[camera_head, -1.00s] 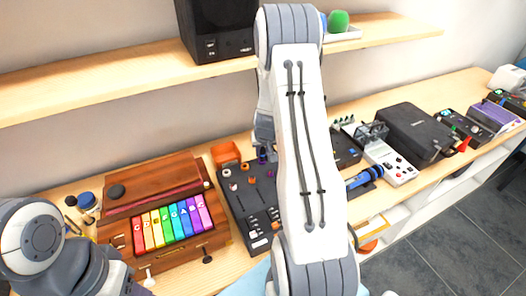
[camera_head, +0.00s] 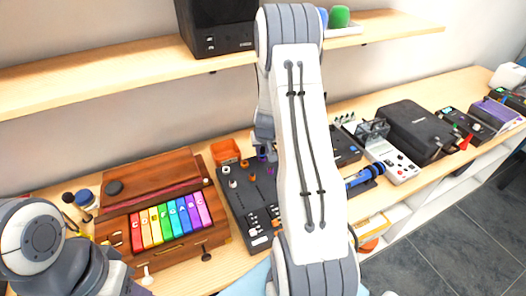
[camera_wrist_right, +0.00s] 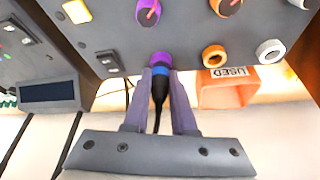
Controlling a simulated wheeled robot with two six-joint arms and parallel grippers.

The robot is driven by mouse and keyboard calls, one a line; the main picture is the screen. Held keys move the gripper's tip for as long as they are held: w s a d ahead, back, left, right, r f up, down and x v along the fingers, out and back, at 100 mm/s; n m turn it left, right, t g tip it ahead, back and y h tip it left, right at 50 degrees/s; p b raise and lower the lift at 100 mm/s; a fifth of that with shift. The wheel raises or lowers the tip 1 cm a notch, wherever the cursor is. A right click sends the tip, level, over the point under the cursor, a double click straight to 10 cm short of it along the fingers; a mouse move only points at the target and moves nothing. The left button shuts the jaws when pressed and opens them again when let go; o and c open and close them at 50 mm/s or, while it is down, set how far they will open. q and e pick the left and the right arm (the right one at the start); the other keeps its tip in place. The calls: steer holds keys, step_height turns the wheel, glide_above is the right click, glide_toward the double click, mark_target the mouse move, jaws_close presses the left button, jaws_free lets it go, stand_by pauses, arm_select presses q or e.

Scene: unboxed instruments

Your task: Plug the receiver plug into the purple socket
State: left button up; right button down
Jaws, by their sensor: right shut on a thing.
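My right gripper (camera_wrist_right: 159,78) is shut on the receiver plug (camera_wrist_right: 158,92), a black plug with a blue band and a black cable trailing back. In the right wrist view the plug's front end meets the purple socket (camera_wrist_right: 161,59), in line with it. The tip is hidden, so I cannot tell how deep it sits. In the head view my right gripper (camera_head: 264,143) is at the far edge of the black console (camera_head: 240,206), largely behind my arm. My left arm shows at the lower left, its gripper out of view.
An orange socket (camera_wrist_right: 214,56) and a white socket (camera_wrist_right: 270,51) sit beside the purple one. An orange bin (camera_head: 225,151) stands behind the console. A wooden keyboard box (camera_head: 120,228) with coloured keys is to the left. A blue cylindrical device (camera_head: 364,177) lies to the right.

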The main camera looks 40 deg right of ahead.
steer(key=c, duration=0.7)
jaws_free()
steer(key=shift+f, duration=0.2)
steer(key=shift+o, duration=0.2)
steer(key=p+v, duration=0.3)
steer(key=v, duration=0.7)
steer(key=shift+s+r+p, duration=0.15)
steer(key=shift+r+p, duration=0.15)
steer(key=shift+p, duration=0.05)
